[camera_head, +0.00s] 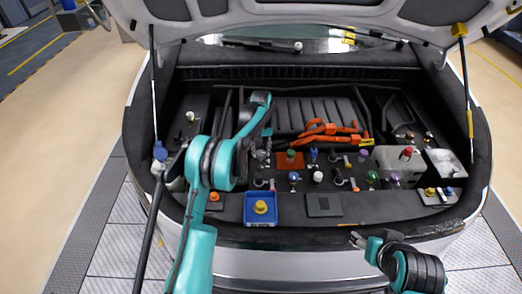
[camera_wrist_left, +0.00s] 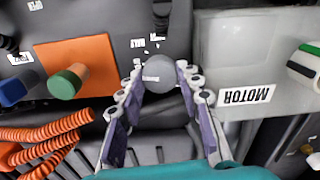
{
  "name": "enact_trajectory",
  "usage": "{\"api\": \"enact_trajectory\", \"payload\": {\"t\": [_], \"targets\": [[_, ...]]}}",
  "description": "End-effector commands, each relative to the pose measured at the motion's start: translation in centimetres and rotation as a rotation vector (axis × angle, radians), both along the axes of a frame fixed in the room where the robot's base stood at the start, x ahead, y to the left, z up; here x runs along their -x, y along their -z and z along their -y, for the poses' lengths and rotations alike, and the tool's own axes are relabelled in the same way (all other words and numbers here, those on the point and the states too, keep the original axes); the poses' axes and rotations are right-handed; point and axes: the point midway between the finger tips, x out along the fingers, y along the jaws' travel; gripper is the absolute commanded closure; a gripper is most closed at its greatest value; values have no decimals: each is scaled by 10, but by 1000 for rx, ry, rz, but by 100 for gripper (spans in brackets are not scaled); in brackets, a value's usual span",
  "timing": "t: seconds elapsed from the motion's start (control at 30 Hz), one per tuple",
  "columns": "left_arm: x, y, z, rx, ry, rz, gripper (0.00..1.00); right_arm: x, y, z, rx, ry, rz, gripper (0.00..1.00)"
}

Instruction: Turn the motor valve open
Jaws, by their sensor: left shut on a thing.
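My left arm reaches in from the left in the head view, its gripper (camera_head: 262,150) pointing down into the engine bay beside an orange plate. In the left wrist view the two fingers of this gripper (camera_wrist_left: 160,85) are closed on the sides of a round grey knob (camera_wrist_left: 158,74) with a small unreadable label. A pale tank (camera_wrist_left: 270,55) with an upside-down MOTOR label (camera_wrist_left: 246,95) is just right of the knob there. My right gripper (camera_head: 358,240) is low at the car's front edge in the head view, too small to tell its opening.
The orange plate (camera_head: 297,155) with a green cap (camera_wrist_left: 66,82) is close beside the knob. Orange hoses (camera_head: 325,131) lie nearby. A blue tray (camera_head: 248,220) holds a yellow cap (camera_head: 261,207). Several coloured caps and another pale tank (camera_head: 390,172) are at right. The raised lid is overhead.

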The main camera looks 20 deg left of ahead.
Motion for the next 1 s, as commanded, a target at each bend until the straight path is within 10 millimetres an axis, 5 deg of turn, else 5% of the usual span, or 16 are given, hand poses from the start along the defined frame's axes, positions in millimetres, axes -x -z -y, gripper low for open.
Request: {"api": "enact_trajectory", "payload": {"t": [0.87, 0.9, 1.0], "targets": [[0, 0, 0, 0, -165, 0, 94, 0, -1, 0, 0, 0, 0, 41], [0, 0, 0, 0, -165, 0, 63, 0, -1, 0, 0, 0, 0, 41], [0, 0, 0, 0, -164, 0, 44, 0, -1, 0, 0, 0, 0, 41]]}}
